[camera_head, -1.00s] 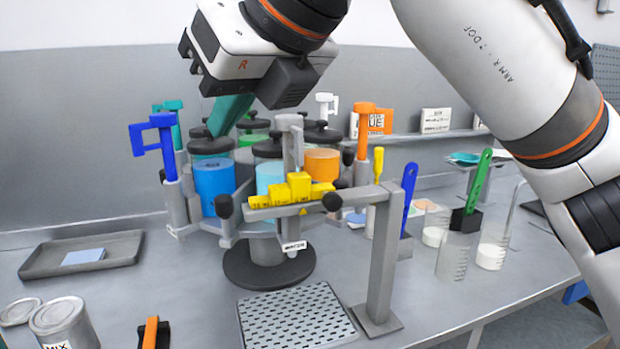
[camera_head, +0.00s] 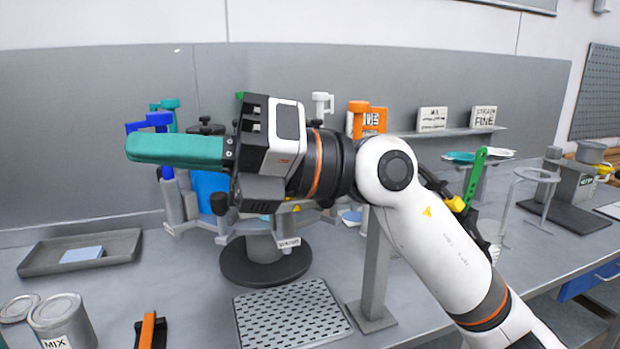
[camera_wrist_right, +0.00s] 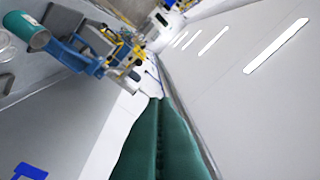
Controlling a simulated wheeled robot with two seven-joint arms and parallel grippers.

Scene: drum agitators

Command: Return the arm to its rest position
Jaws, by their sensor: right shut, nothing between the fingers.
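My right gripper (camera_head: 130,148) is raised in front of the drum agitator stand and points left, with its teal fingers lying together. In the right wrist view the teal fingers (camera_wrist_right: 158,105) are side by side with nothing between them. My right arm comes in from the lower right and covers much of the stand. A blue drum (camera_head: 207,190) and an orange clamp handle (camera_head: 358,108) show around the gripper. The black round base (camera_head: 262,268) of the stand shows below it. My left gripper is not in view.
Cans (camera_head: 62,318) stand at the front left. A perforated plate (camera_head: 290,315) lies in front of the stand. A shelf (camera_head: 445,133) with labelled boxes is on the back wall. A ring stand (camera_head: 540,195) is at the right.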

